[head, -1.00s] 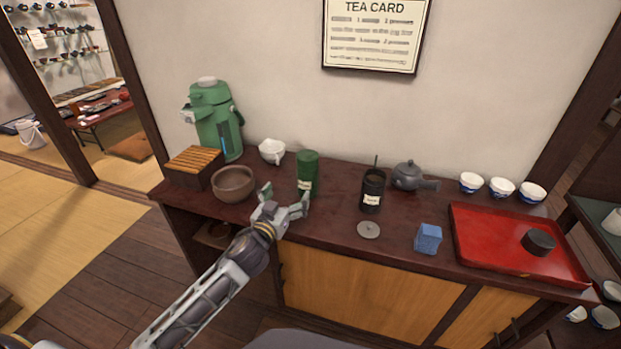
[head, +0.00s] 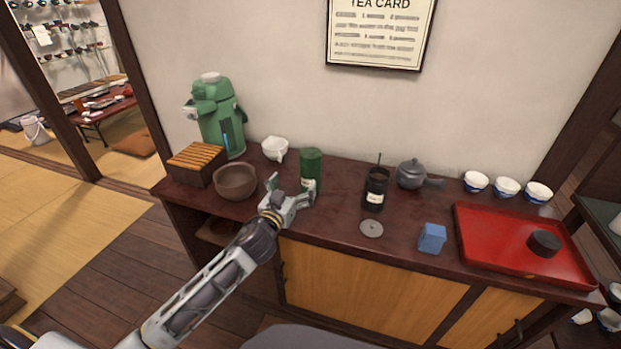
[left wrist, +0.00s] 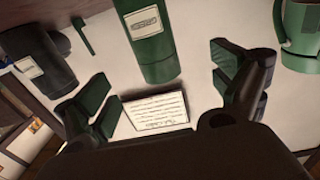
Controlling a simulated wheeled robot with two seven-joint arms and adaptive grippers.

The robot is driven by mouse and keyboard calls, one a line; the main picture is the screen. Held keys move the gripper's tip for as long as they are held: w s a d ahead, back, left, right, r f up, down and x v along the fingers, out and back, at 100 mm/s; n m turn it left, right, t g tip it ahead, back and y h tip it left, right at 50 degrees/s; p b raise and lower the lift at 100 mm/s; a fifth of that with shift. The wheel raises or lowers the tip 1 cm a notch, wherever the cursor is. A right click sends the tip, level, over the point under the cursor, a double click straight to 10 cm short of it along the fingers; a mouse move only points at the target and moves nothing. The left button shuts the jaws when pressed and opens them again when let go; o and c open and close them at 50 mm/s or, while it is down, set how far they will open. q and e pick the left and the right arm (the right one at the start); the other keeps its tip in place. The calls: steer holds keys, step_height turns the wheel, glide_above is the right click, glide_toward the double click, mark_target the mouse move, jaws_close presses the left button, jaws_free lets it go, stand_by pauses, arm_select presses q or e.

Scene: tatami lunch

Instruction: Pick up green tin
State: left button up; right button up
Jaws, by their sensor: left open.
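The green tin (head: 311,168) is a tall cylinder with a pale label, upright on the dark wooden counter (head: 335,218). My left gripper (head: 292,187) is open and empty, just in front of the tin and slightly to its left in the head view. In the left wrist view the tin (left wrist: 150,45) shows upside down, beyond and between the spread fingers of the left gripper (left wrist: 165,92). I cannot tell whether a finger touches it. The tin's lower part is partly covered by a finger in the head view. My right gripper is not in view.
A brown bowl (head: 235,181) stands left of the gripper, and a white pouring cup (head: 275,149) behind it. A black canister (head: 376,190) stands right of the tin, with a round lid (head: 371,228) in front. A blue box (head: 432,238) and red tray (head: 485,258) lie farther right.

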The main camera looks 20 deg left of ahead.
mark_target(305, 170)
arm_select(q)
steer(key=shift+w+d, duration=0.15)
steer(key=shift+w, duration=1.85)
steer(key=shift+w+d, duration=0.1)
steer(key=shift+w, duration=1.15)
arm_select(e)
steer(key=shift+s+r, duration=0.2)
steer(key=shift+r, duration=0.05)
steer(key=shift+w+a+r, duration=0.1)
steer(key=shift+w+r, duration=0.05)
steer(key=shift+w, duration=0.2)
arm_select(q)
steer(key=shift+w+r+b, duration=0.1)
steer(key=shift+b, duration=0.2)
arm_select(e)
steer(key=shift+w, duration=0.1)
